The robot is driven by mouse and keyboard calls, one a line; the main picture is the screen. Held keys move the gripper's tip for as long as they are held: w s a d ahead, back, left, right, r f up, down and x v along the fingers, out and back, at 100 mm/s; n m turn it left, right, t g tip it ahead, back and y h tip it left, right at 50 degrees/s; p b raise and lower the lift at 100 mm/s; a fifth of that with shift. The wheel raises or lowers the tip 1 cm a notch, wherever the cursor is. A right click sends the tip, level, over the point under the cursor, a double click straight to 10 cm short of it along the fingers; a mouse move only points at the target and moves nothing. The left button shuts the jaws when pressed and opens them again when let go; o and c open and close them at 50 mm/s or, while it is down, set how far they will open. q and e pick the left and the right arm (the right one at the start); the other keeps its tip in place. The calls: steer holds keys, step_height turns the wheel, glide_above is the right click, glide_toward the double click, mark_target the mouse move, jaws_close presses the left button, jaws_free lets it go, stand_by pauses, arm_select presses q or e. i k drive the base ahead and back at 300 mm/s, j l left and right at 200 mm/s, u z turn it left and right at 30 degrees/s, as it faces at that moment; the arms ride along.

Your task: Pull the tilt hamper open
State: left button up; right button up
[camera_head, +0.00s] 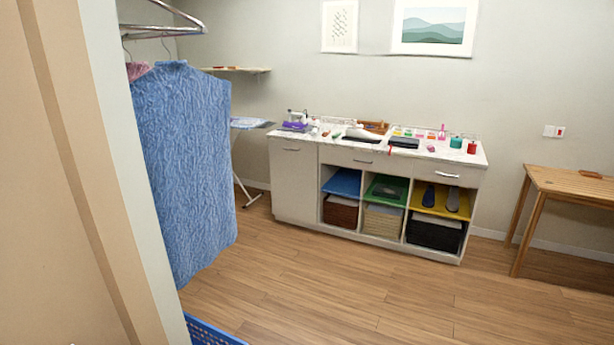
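A white cabinet (326,158) stands against the back wall. Its left end has a tall plain front panel (293,185) with a small handle (291,149) near the top; this looks like the tilt hamper, and it appears closed. Two drawers with handles (363,161) (447,174) are to its right, above open compartments. Neither of my grippers is in view. The cabinet is some distance away across the floor.
A blue basket (212,333) is at the bottom edge. An ironing board (246,123) is left of the cabinet, a wooden table (575,184) right. Floor before the cabinet is clear.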

mark_target(294, 166)
steer(key=i, duration=2.5)
steer(key=i+j+z, duration=0.1)
steer(key=i, duration=1.15)
steer(key=i+j, duration=0.15)
steer(key=i, duration=1.1)
